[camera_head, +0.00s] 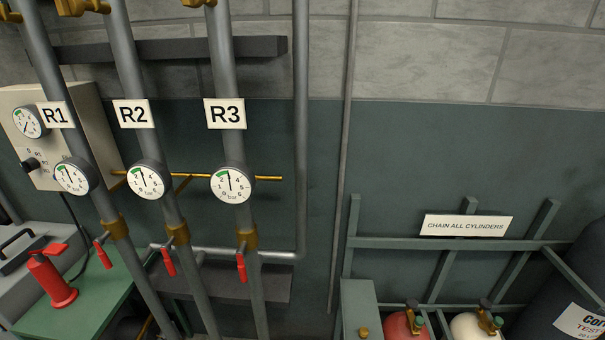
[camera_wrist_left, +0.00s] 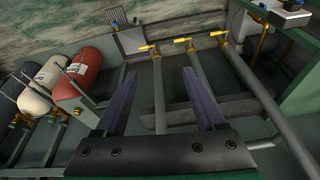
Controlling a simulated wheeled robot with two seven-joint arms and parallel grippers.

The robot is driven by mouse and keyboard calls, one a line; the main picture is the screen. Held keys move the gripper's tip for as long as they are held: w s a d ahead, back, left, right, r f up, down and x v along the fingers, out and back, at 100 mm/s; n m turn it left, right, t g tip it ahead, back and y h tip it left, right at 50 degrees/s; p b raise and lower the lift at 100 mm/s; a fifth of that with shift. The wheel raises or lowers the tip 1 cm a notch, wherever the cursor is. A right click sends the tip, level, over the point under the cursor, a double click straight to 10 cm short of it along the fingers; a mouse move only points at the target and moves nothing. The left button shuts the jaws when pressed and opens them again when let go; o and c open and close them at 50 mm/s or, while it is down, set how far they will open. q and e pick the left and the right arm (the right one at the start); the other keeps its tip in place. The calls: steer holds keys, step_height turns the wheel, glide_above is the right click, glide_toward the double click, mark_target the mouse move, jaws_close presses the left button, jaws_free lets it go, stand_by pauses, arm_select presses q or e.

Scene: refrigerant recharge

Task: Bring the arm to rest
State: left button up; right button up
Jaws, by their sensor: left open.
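My left gripper (camera_wrist_left: 159,80) shows in the left wrist view. Its two dark fingers are spread apart with nothing between them. Beyond them are grey pipes with brass valves, and I see no contact with these. Neither gripper shows in the head view, and my right gripper is in no view.
Pipes labelled R1 (camera_head: 55,115), R2 (camera_head: 133,113) and R3 (camera_head: 224,113) carry gauges and red-handled valves. A red bottle-like tool (camera_head: 51,279) stands on a green bench (camera_head: 85,310) at left. A red cylinder (camera_head: 407,325) and a white cylinder (camera_head: 474,326) stand at lower right.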

arm_select(q)
steer(key=s+f+g, duration=0.1)
steer(key=s+f, duration=0.1)
steer(key=f, duration=0.9)
steer(key=s+f, duration=0.2)
steer(key=f, duration=0.9)
steer(key=s+a+f+g, duration=0.1)
steer(key=s+a+f, duration=0.2)
steer(key=s+f, duration=0.9)
steer(key=s, duration=0.3)
steer(key=shift+s+a, duration=0.15)
steer(key=shift+s, duration=0.05)
